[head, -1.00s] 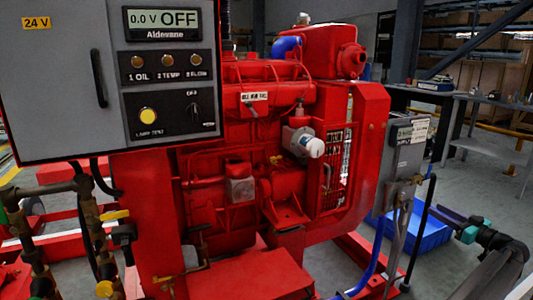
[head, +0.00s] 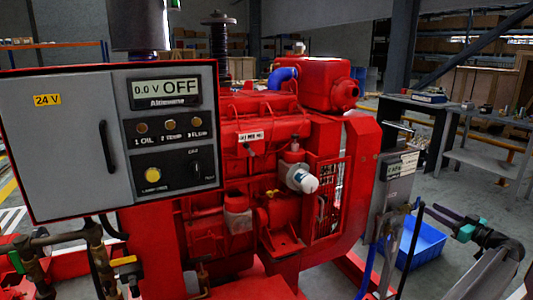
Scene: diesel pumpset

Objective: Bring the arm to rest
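My gripper (head: 440,215) is at the right edge of the head view, with dark fingers pointing left and a teal part behind them. It appears in front of the blue bin (head: 424,243) and to the right of the grey switch box (head: 398,180). I see nothing held in it, but the fingers are too small and dark to tell how far apart they are. My arm runs down from it to the lower right corner.
The red diesel engine (head: 270,130) fills the middle. A grey control panel (head: 60,140) with an OFF display (head: 166,92) stands at the left, with pipes and valves (head: 95,255) below. Grey workbenches (head: 480,150) stand behind at the right. Floor shows between bin and benches.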

